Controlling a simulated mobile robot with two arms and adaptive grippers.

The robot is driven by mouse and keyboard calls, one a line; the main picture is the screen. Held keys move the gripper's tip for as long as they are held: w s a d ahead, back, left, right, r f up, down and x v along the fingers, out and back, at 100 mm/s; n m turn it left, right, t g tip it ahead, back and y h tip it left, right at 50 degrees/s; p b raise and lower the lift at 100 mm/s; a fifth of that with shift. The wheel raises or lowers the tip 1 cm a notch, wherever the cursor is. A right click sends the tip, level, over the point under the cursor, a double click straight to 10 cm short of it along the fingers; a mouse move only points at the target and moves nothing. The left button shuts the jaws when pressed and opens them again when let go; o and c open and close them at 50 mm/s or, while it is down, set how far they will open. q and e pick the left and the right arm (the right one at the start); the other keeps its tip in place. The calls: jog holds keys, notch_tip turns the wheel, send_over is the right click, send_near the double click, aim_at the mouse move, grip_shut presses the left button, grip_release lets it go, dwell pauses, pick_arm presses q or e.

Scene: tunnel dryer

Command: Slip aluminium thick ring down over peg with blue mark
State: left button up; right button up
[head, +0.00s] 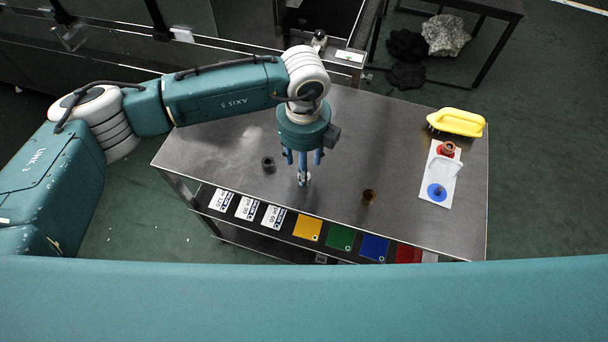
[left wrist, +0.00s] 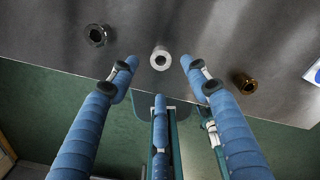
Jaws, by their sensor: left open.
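The aluminium thick ring (head: 305,181) stands on the steel table near its front edge, just under my left gripper (head: 303,166). In the left wrist view the ring (left wrist: 160,58) shows as a pale thick ring with a dark hole. It lies ahead of the open blue fingers (left wrist: 159,74), roughly midway between them, and is not gripped. The blue mark (head: 437,192) is a round disc on a white board (head: 434,172) at the table's right. A pale peg rises from it, with no ring visible on it. My right gripper is not in view.
A dark ring (head: 268,163) stands left of the aluminium ring, a brown ring (head: 369,196) right. A reddish-brown piece (head: 446,149) sits at the board's red mark. A yellow-handled brush (head: 457,122) lies behind. Coloured plates and labels line the front. The table's middle is clear.

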pick_arm(q)
jog(key=f+p, duration=0.1)
jog(key=f, duration=0.1)
jog(key=f+p, duration=0.1)
jog(key=f, duration=0.2)
jog(key=shift+w+f, duration=0.2)
jog(key=shift+f, duration=0.45)
grip_shut()
